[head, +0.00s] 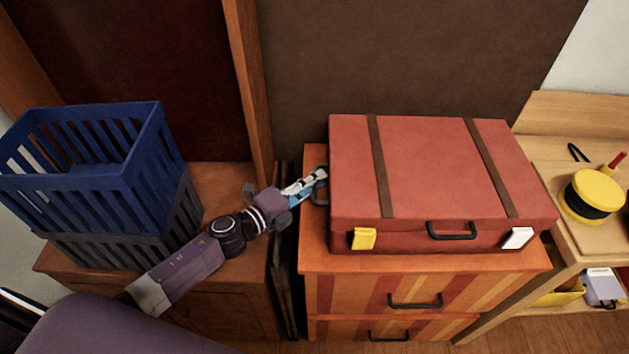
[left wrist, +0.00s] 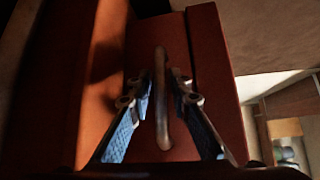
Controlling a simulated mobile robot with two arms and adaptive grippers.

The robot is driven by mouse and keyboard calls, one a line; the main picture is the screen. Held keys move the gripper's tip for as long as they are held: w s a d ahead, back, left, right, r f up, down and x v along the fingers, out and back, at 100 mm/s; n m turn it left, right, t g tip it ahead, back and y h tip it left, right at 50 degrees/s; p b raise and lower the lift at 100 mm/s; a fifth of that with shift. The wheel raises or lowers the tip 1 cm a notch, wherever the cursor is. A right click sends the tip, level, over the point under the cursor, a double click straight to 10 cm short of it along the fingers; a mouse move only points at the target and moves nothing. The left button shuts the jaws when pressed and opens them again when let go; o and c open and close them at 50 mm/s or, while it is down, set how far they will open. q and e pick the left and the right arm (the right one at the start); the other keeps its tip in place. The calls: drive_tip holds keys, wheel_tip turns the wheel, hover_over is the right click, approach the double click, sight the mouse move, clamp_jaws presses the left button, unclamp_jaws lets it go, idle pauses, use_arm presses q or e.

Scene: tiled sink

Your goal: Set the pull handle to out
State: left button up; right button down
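The red suitcase (head: 440,165) lies flat on an orange striped drawer cabinet. The pull handle (head: 321,197) is a grey bar on the suitcase's left side, partly covered by my left gripper. My left gripper (head: 318,178) reaches in from the left at that side. In the left wrist view, the pull handle (left wrist: 161,100) stands between the two blue-padded fingers of my left gripper (left wrist: 164,82). The fingers are apart, with gaps to the bar, though contact near the tips is hard to judge. My right gripper is not in view.
A blue crate (head: 85,165) stands on a dark one on the left wooden cabinet (head: 215,185). The suitcase has a black front handle (head: 450,232). The striped cabinet (head: 350,290) has drawer handles. A wooden bench (head: 560,180) with a yellow reel stands at right.

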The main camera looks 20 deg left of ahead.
use_arm(q)
drive_tip(key=shift+c, duration=0.2)
clamp_jaws()
drive_tip(key=s+a+b, duration=0.1)
drive_tip(key=s+a, duration=0.1)
drive_tip(key=a, duration=0.5)
drive_tip(key=shift+b, duration=0.3)
drive_tip(key=shift+a, duration=0.1)
unclamp_jaws()
drive_tip(key=shift+o, duration=0.2)
drive_tip(key=shift+a, duration=0.15)
